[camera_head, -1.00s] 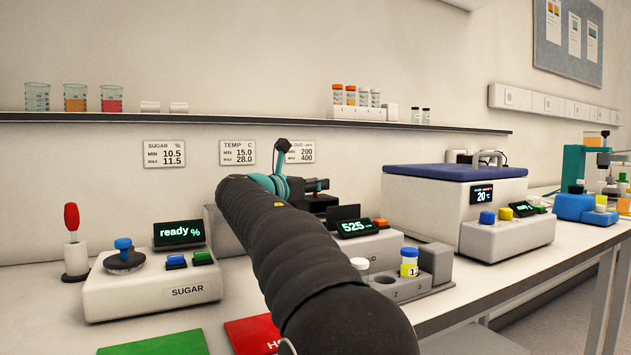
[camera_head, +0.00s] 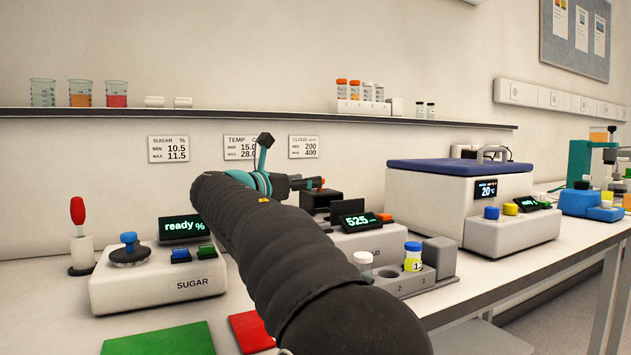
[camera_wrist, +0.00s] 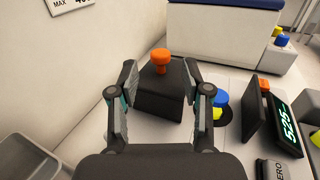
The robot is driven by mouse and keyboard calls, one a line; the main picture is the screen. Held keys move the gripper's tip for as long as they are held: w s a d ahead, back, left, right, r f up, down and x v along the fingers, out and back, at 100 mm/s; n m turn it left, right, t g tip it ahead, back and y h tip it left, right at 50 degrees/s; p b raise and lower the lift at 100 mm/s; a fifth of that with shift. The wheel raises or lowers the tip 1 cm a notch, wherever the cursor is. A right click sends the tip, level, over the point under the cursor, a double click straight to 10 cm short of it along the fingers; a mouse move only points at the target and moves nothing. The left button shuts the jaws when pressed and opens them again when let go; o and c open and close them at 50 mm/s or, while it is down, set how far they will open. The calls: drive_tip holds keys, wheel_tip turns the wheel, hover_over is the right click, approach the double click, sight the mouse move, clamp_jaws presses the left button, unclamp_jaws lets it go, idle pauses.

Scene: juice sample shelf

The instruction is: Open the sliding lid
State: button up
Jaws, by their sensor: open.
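The cloud meter (camera_head: 372,238) stands on the bench, its display reading 525. On it is a black lid block (camera_head: 335,203) with an orange knob (camera_head: 318,183). In the wrist view, the black lid block (camera_wrist: 165,95) lies ahead between my fingers, with the orange knob (camera_wrist: 161,57) on top. My gripper (camera_wrist: 161,75) is open, one finger to each side in that view, and I see no contact with the knob. In the head view, my gripper (camera_head: 306,184) is at the knob's left and partly hidden by my own arm.
A capped yellow vial (camera_head: 413,257) stands in the grey holder at the meter's right. The sugar meter (camera_head: 160,284) is at the left. A white box with a blue lid (camera_head: 458,172) stands to the right. The shelf (camera_head: 250,116) runs along the wall above.

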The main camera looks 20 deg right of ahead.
drive_tip(key=v, duration=0.6)
drive_tip(key=shift+a, duration=0.15)
drive_tip(key=shift+s, duration=0.1)
